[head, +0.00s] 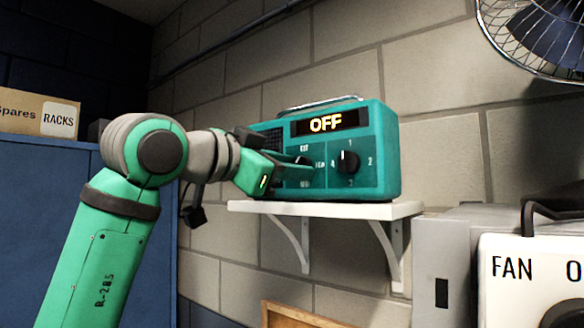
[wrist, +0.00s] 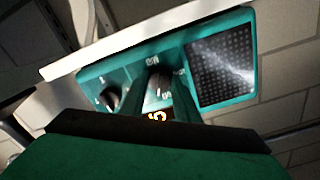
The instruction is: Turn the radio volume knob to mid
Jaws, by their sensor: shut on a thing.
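A teal radio (head: 388,150) stands on a white wall shelf, its lit display (head: 326,123) reading OFF. My gripper (head: 300,163) reaches in from the left and is shut on the radio's left knob, which it largely hides in the head view. In the wrist view, this left knob (wrist: 154,86) shows between the two fingers, with small white labels around it. The labels are too small to read surely. A second black knob (head: 348,161), with numbers around it, sits to the right and is untouched; it also shows in the wrist view (wrist: 110,98).
The white shelf (head: 408,210) on brackets carries the radio. A wire fan (head: 540,35) hangs at upper right. A white panel marked FAN (head: 520,290) stands at lower right. A cardboard box (head: 25,112) sits on a blue cabinet (head: 40,220) at left.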

